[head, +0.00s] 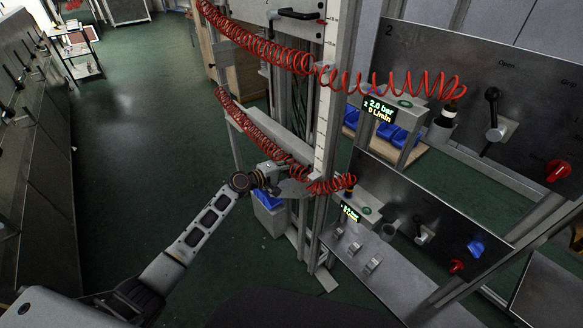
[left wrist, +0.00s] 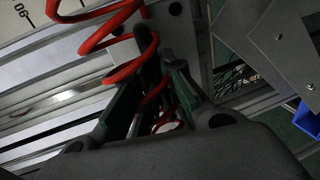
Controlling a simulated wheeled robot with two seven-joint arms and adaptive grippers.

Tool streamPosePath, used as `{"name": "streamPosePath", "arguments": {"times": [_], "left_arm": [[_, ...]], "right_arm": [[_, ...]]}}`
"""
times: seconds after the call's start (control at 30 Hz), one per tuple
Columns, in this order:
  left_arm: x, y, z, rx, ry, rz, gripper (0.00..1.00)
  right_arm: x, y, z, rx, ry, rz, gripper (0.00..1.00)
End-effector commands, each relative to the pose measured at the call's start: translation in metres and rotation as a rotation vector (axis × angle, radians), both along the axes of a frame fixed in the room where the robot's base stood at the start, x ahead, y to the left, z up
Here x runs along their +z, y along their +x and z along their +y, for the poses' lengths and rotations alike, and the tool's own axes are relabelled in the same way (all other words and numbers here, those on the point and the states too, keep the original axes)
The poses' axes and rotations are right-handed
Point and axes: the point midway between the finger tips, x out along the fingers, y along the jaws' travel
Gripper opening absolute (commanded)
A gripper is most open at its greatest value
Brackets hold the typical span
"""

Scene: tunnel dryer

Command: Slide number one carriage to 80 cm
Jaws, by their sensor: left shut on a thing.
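My left gripper (head: 285,187) is at the upright rail, low on it, beside the lower red coiled hose. In the left wrist view its two dark fingers (left wrist: 165,85) converge, with red coils passing around and between them. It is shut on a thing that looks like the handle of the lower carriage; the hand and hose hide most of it. The white scale strip (head: 326,110) runs up the post; in the left wrist view the scale (left wrist: 30,22) shows an upside-down number, perhaps 90. The upper carriage plate (head: 265,12) has a black handle (head: 298,14). My right gripper is not in view.
Red coiled hoses (head: 250,40) hang across the rails. On the right is a steel panel marked 2 (head: 470,70) with a display (head: 379,108) reading 2.0 bar, and a lower panel (head: 430,210) with knobs. Blue bins (head: 390,132) stand behind. Open green floor (head: 140,130) lies left.

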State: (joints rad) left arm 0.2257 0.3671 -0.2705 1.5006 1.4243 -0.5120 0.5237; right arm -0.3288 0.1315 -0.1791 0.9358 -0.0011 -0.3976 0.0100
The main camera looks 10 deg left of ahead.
Motion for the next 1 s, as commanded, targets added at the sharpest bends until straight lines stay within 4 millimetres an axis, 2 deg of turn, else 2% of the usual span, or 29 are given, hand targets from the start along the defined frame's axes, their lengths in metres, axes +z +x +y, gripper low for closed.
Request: {"name": "streamPosePath", "arguments": {"times": [0.03,0.5,0.53,0.7,1.0], "left_arm": [[-0.0106,-0.0034,-0.0015,-0.006,0.005,0.013,0.0],[-0.0135,-0.0038,-0.0015,-0.006,0.008,0.015,0.0],[-0.0135,-0.0038,-0.0015,-0.006,0.008,0.015,0.14],[-0.0121,-0.0033,-0.0014,-0.005,0.005,0.014,0.34],[-0.0066,-0.0016,-0.0002,-0.002,0.003,0.006,0.34]], "right_arm": [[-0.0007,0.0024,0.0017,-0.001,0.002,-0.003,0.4],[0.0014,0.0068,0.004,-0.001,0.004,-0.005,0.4],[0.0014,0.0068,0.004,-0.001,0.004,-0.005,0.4],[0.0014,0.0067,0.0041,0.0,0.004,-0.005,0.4],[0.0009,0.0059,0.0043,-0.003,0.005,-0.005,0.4]]}}
